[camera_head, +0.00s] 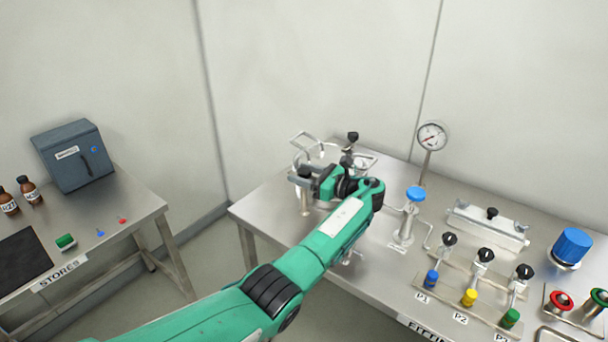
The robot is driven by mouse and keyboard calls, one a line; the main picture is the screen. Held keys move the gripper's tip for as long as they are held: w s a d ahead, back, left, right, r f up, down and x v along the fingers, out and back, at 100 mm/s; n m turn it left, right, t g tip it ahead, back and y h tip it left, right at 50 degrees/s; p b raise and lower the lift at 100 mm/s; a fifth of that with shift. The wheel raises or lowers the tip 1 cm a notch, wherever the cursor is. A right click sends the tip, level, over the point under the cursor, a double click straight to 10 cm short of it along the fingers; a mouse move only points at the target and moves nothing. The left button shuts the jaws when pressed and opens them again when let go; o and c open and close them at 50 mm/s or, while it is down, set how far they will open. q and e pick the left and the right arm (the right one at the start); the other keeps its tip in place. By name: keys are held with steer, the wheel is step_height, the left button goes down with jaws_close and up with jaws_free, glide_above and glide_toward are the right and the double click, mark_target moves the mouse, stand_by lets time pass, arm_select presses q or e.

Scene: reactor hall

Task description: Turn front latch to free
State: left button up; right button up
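A round metal vessel (300,158) with wire handles stands on the steel bench at the centre. A black-topped latch or clamp (352,138) rises at its back right. Another dark-topped metal post (305,194) stands at its front left. My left gripper (313,186) is at the vessel's front, close beside this post; I cannot tell if it touches it. My green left arm and wrist hide the vessel's front right, and the front latch cannot be made out clearly. The fingers are too small and covered to show their opening. My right gripper is out of view.
Right of the vessel are a blue-topped valve (415,194), a pressure gauge (432,136), several black-knobbed valves and a blue cap (572,246). A separate table at left holds a grey box (74,158) and brown bottles. Bare bench lies left of the vessel.

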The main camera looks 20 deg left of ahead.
arm_select(q)
steer(key=shift+r, duration=0.1)
step_height(320, 180, up, 14)
steer(key=b, duration=0.2)
step_height(320, 180, up, 6)
glide_above(304, 170)
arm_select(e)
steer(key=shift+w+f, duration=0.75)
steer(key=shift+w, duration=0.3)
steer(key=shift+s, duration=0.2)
